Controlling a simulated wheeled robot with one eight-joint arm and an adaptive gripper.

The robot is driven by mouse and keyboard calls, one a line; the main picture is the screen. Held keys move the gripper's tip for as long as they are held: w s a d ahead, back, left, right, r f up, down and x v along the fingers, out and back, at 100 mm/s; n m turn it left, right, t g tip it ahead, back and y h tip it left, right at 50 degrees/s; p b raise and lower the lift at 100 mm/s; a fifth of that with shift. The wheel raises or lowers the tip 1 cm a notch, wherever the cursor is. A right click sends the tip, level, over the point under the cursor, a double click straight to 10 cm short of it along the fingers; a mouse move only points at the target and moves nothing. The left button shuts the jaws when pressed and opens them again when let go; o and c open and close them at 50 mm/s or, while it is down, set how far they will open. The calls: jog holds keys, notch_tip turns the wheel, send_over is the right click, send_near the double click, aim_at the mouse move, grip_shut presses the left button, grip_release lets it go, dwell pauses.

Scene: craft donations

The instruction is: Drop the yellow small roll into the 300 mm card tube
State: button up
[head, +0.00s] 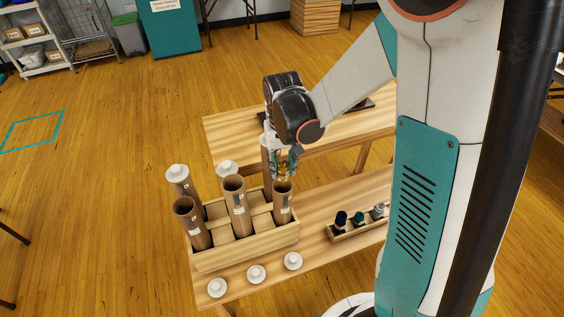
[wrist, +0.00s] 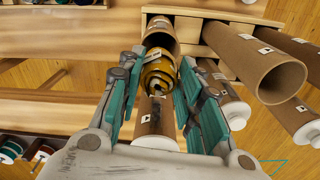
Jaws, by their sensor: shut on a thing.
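My gripper (head: 285,172) points down over the right end of the wooden tube crate (head: 262,246). It is shut on the yellow small roll (wrist: 158,73), which sits between the teal fingers (wrist: 157,88) in the wrist view. In the head view the roll is small and partly hidden by the fingers. Just below is an open brown card tube (head: 283,205), standing upright in the crate. In the wrist view the roll overlaps this tube's mouth (wrist: 160,27); I cannot tell whether it is inside the rim. The labels are too small to read, so I cannot tell which tube is 300 mm.
Other open tubes stand in the crate at the middle (head: 236,205) and front left (head: 190,225). A white-capped tube (head: 180,178) is behind at left. Loose white caps (head: 256,273) lie along the front. A small rack of rolls (head: 358,229) is to the right.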

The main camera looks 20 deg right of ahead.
aim_at(283, 177)
jog(key=shift+f+b, duration=2)
jog(key=shift+f, duration=0.75)
jog(key=o, duration=0.9)
jog(key=shift+o, duration=0.2)
jog(key=shift+r, duration=0.1)
notch_tip(283, 177, up, 12)
jog(key=shift+f, duration=0.1)
